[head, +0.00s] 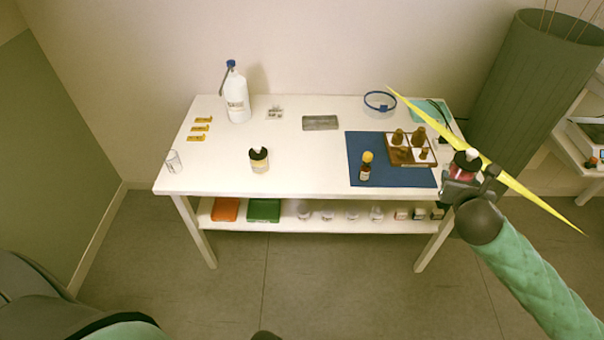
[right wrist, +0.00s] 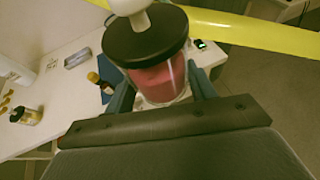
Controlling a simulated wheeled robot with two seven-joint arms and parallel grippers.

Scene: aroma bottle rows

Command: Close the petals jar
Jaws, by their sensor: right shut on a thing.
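A clear jar with pink-red contents (head: 463,174), apparently the petals jar, is between the fingers of my right gripper (head: 472,182), which is shut on it. In the right wrist view the jar (right wrist: 160,82) shows its glass side with a finger on each side. A black lid with a white knob (right wrist: 146,42) sits on top of the jar; whether it is fully seated I cannot tell. The jar is at the table's right edge in the head view. My left gripper is not in view.
A long yellow strip (head: 530,193) passes behind the jar. The front middle is clear.

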